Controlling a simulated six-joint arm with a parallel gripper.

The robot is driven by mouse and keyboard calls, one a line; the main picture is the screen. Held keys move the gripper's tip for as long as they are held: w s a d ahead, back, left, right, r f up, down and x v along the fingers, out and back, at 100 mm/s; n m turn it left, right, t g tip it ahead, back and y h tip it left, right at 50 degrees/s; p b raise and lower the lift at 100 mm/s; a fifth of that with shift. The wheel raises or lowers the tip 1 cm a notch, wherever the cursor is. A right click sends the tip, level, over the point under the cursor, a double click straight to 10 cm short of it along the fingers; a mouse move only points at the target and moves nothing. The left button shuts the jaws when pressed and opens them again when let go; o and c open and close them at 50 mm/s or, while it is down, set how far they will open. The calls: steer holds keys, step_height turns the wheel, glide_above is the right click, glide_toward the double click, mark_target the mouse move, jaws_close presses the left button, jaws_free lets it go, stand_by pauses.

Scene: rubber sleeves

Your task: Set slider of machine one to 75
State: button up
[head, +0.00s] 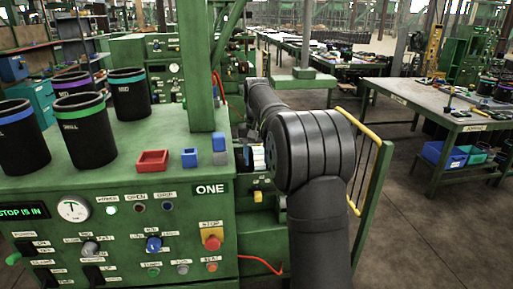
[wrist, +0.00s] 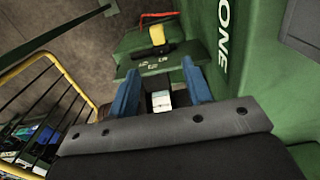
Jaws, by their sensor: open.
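Machine one (head: 130,222) is the green cabinet at the left of the head view, with a ONE label that also shows in the wrist view (wrist: 224,30). A yellow knob (wrist: 157,35), which looks like the slider, sits on a dark strip on a green ledge beside the cabinet. It shows small in the head view (head: 258,196). Small labels lie near it; its setting is too small to read. My gripper (wrist: 162,88) is open, its blue fingers apart and short of the knob. A small white piece shows between them; I cannot tell what it is. The arm partly hides my gripper in the head view.
Black cups (head: 82,130), a red tray (head: 152,160) and blue blocks (head: 189,158) stand on the cabinet top. A green post (head: 198,70) rises there. A yellow railing (head: 362,150) stands right of the arm. A red cord (wrist: 158,15) lies beyond the knob.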

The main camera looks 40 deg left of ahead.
steer(key=shift+r, duration=1.7)
step_height(320, 180, down, 18)
steer(key=shift+r, duration=0.25)
steer(key=o, duration=1.2)
steer(key=w+d+r+m, duration=0.2)
steer(key=d+r+m, duration=0.2)
steer(key=r+m, duration=0.3)
step_height(320, 180, up, 14)
steer(key=m+t+y, duration=0.1)
steer(key=m+y, duration=0.3)
steer(key=m, duration=0.7)
glide_above(257, 194)
steer(key=w+d, duration=0.3)
steer(key=w, duration=0.5)
steer(key=x, duration=0.9)
steer(key=shift+a+f, duration=0.25)
steer(key=shift+a, duration=0.2)
